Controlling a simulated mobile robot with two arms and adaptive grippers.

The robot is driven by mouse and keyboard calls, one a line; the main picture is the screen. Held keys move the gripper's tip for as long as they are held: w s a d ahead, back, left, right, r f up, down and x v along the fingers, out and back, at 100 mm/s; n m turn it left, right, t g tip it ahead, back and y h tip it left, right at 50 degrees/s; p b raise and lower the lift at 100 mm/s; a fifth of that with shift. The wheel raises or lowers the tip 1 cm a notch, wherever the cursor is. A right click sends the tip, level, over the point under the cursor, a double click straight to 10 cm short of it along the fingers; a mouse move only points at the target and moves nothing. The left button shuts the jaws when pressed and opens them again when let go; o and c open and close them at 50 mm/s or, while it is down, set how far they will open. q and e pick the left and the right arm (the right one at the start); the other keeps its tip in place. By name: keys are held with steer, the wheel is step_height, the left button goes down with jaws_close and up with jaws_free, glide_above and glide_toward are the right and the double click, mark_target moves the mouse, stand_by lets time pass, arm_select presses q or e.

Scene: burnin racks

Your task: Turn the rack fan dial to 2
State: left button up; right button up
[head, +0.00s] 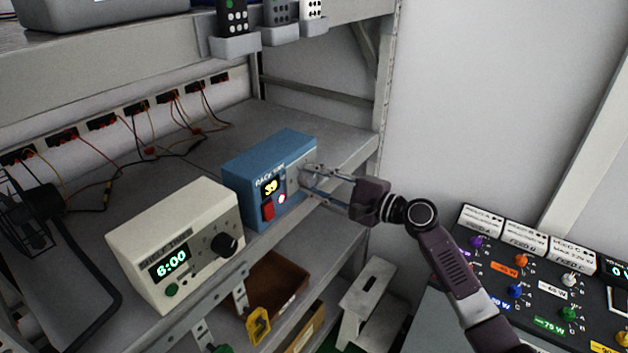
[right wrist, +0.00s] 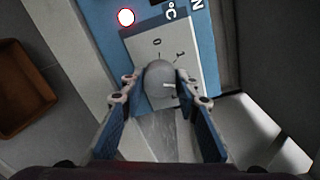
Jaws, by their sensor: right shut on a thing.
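The rack fan box (head: 268,172) is a blue box on the shelf, with a lit 39 display (head: 271,187), a red switch (head: 267,210) and a glowing lamp (head: 282,198). Its dial is a rounded grey knob (right wrist: 160,74) on a pale plate (right wrist: 197,48). In the right wrist view, 0 and 1 are printed beside the knob. A short white line on the knob points right, past the 1; the marking there is partly hidden by a finger. My right gripper (head: 309,178) is shut on the dial, one finger on each side.
A cream shelf timer (head: 178,240) reading 6:00 stands left of the blue box. Wires and sockets run along the back. Remotes in holders (head: 235,46) hang from the shelf above. A brown bin (head: 274,280) sits below. A metal post (head: 384,90) stands at the right.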

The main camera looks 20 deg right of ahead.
steer(key=o, duration=1.2)
steer(key=shift+d, duration=0.1)
steer(key=shift+c, duration=0.2)
steer(key=shift+s, duration=0.1)
steer(key=v, duration=1.2)
